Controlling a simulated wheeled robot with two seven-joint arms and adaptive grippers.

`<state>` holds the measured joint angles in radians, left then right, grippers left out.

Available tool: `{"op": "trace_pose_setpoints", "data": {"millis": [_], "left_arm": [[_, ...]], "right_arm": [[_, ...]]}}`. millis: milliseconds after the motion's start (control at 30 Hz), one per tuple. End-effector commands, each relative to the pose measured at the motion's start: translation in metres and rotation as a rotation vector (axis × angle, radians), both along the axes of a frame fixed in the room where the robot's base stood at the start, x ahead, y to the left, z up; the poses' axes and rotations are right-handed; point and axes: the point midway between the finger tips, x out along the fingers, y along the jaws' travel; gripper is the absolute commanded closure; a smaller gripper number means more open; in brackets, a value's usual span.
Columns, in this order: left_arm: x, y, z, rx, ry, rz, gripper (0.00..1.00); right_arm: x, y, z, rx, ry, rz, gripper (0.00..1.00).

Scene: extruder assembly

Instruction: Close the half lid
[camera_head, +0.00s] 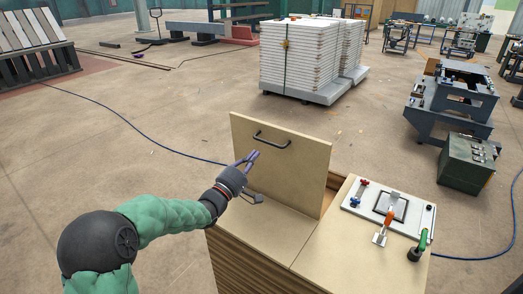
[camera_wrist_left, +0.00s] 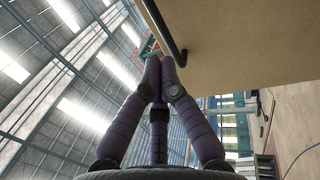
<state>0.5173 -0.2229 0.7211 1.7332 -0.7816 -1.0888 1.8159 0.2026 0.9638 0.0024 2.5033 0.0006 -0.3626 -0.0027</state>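The half lid (camera_head: 285,178) is a tan wooden board standing upright, hinged side down, on the wooden crate (camera_head: 340,255). A dark bar handle (camera_head: 272,141) is fixed near its top edge. My left gripper (camera_head: 250,157) is in front of the board, just left of and below the handle. In the left wrist view the fingertips (camera_wrist_left: 160,68) are drawn together with nothing seen between them. The handle (camera_wrist_left: 168,35) passes close beside the tips there, and the board (camera_wrist_left: 240,45) fills the upper right. Whether the fingers touch the handle cannot be told. My right gripper is out of view.
The right part of the crate top carries a white panel (camera_head: 365,207) with an orange-handled clamp (camera_head: 384,228) and a green-handled one (camera_head: 419,246). A pallet of white sheets (camera_head: 300,55) and a dark green box (camera_head: 467,163) stand apart on the floor.

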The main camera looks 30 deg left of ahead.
Motion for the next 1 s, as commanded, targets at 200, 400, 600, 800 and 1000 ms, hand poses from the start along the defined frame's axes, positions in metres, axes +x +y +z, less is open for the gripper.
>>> {"op": "trace_pose_setpoints", "data": {"millis": [200,400,600,800,1000], "left_arm": [[0.033,-0.004,0.008,0.000,-0.001,-0.001,1.00],[0.046,-0.004,0.012,-0.001,0.000,0.001,1.00],[0.049,-0.004,0.013,-0.001,0.000,0.001,1.00],[0.048,-0.004,0.013,-0.001,0.001,0.001,1.00],[0.052,-0.005,0.016,0.000,0.014,0.001,1.00]], "right_arm": [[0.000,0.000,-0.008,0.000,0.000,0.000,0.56],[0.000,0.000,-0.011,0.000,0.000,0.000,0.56],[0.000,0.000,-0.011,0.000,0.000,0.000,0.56],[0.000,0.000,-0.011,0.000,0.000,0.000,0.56],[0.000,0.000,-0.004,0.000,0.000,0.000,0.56]]}}
